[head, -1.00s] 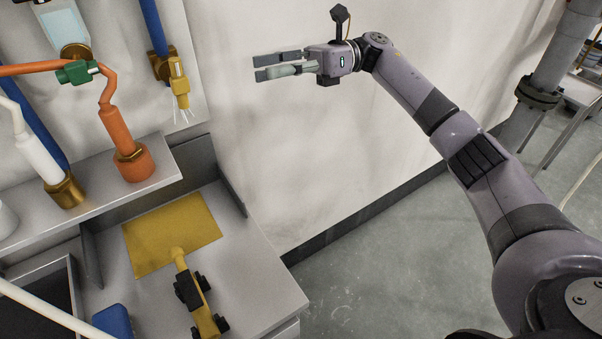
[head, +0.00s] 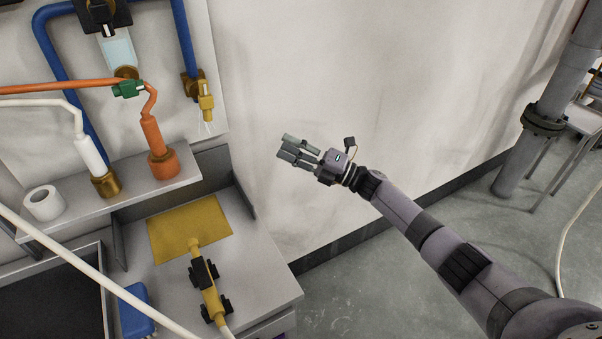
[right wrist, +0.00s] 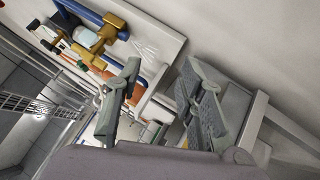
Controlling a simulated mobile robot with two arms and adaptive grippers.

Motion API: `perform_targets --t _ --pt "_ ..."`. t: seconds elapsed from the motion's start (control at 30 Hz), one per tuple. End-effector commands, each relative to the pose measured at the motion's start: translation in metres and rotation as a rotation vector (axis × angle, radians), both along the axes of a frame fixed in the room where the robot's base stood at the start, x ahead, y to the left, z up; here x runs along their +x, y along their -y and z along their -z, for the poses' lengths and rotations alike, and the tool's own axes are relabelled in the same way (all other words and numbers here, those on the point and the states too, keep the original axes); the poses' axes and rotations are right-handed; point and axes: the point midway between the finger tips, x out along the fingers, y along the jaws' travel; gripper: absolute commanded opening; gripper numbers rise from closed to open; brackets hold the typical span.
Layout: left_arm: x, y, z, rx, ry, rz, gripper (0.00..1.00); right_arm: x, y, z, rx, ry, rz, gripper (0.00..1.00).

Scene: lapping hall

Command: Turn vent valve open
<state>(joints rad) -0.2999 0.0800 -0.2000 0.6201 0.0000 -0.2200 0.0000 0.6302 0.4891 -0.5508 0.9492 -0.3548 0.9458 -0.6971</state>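I cannot tell for sure which fitting is the vent valve. A green valve (head: 127,89) sits on the orange hose at the wall panel. A brass fitting with a yellow outlet (head: 206,103) ends the blue pipe (head: 183,38) to its right; thin pale streaks show below the outlet. In the right wrist view a brass fitting (right wrist: 108,30) shows at the upper left, beyond the fingers. My right gripper (head: 291,147) is in front of the bare wall, right of the panel and clear of the fittings. Its fingers (right wrist: 160,75) are apart and empty. My left gripper is out of view.
A grey shelf (head: 130,190) holds a white roll (head: 44,203), a white bottle-like part and an orange one. Below, a bench (head: 262,285) carries a yellow mat (head: 165,240) and a yellow tool (head: 207,290). A white hose crosses the lower left.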

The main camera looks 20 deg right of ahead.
Motion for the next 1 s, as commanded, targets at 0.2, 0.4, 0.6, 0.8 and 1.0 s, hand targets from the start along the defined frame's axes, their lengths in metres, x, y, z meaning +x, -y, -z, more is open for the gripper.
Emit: perform_targets --t 0.2,0.4,0.6,0.8,1.0 --pt "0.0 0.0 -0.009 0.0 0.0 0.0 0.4 0.003 0.009 0.042 0.075 -0.167 0.081 0.35" --pt "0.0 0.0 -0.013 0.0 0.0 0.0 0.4 0.001 0.016 0.074 0.123 -0.278 0.14 0.35" --pt "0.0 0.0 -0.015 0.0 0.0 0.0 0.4 0.0 0.019 0.09 0.149 -0.334 0.168 0.35" --pt "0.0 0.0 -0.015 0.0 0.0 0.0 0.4 -0.001 0.02 0.093 0.153 -0.345 0.174 0.35" --pt "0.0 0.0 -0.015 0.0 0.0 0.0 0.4 -0.001 0.02 0.093 0.152 -0.344 0.173 0.35"
